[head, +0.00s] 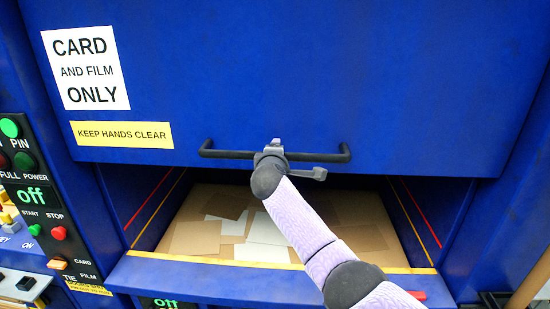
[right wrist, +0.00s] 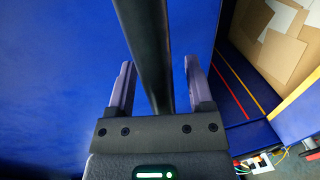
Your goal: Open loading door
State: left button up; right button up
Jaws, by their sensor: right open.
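The blue loading door (head: 270,80) is a large panel, with its lower edge above an opening. A black bar handle (head: 225,154) runs across the door near its lower edge. My right gripper (head: 275,150) is at the middle of this handle, its arm coming from the lower right. In the right wrist view the handle (right wrist: 143,40) passes between the two fingers of the open gripper (right wrist: 160,70), with gaps on both sides. My left gripper is not in view.
Below the door, the chamber holds flat brown and white card sheets (head: 265,232). A blue front sill (head: 210,280) with a yellow edge borders it. A control panel (head: 35,190) with buttons and an "off" display stands at left. Labels (head: 85,66) are on the door.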

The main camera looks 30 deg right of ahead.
jog(key=b+v, duration=0.1)
jog(key=v, duration=0.8)
jog(key=shift+s, duration=0.25)
jog(key=shift+a, duration=0.1)
